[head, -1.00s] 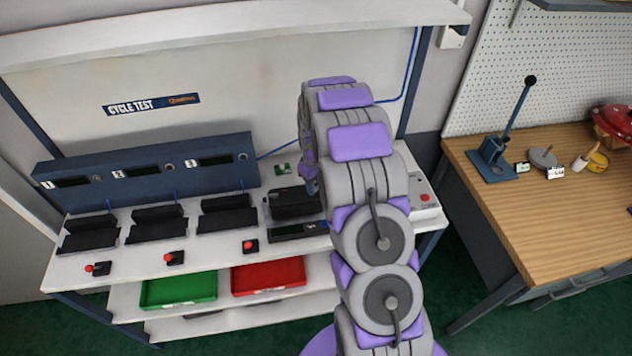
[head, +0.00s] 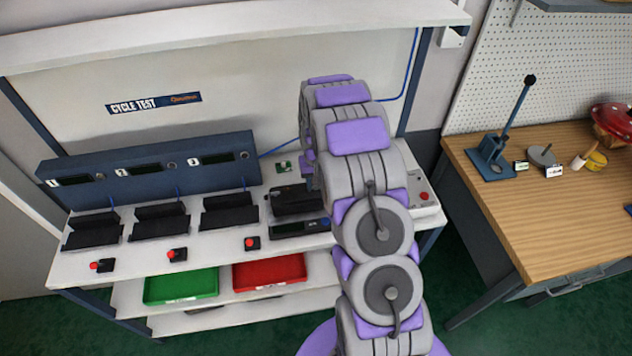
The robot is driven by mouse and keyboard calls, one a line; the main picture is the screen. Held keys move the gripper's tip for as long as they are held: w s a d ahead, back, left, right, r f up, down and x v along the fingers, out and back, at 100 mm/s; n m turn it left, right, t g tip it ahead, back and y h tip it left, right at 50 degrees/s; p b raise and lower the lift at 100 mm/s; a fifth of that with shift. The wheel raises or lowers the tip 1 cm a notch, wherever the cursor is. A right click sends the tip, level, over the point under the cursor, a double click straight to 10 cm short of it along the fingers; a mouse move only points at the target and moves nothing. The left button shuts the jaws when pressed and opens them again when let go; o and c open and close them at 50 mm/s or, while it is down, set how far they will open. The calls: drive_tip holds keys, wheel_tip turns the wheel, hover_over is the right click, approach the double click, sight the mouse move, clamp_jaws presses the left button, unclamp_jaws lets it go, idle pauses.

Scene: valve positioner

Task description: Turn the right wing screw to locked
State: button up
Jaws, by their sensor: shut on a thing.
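A black device (head: 292,201), which looks like the valve positioner, sits on the white bench (head: 348,265), left of my arm. The wing screws on it are too small or hidden to make out. My gripper (head: 311,182) shows only as a dark sliver at the device's right end. It is shut at the place where the right wing screw would be, but my arm covers most of the fingers. I cannot see the screw's angle.
A black flat unit with a display (head: 298,229) lies in front of the device. Black stands, red buttons and a blue panel (head: 150,168) are to the left. Green (head: 181,286) and red (head: 269,272) trays are below. A wooden table (head: 540,210) is at right.

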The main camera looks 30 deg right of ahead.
sight(316, 188)
drive_tip(key=shift+w, duration=0.1)
drive_tip(key=o, duration=1.1)
drive_tip(key=shift+c, duration=0.2)
wheel_tip(316, 188, up, 17)
drive_tip(key=p, duration=0.1)
drive_tip(key=shift+r, duration=0.15)
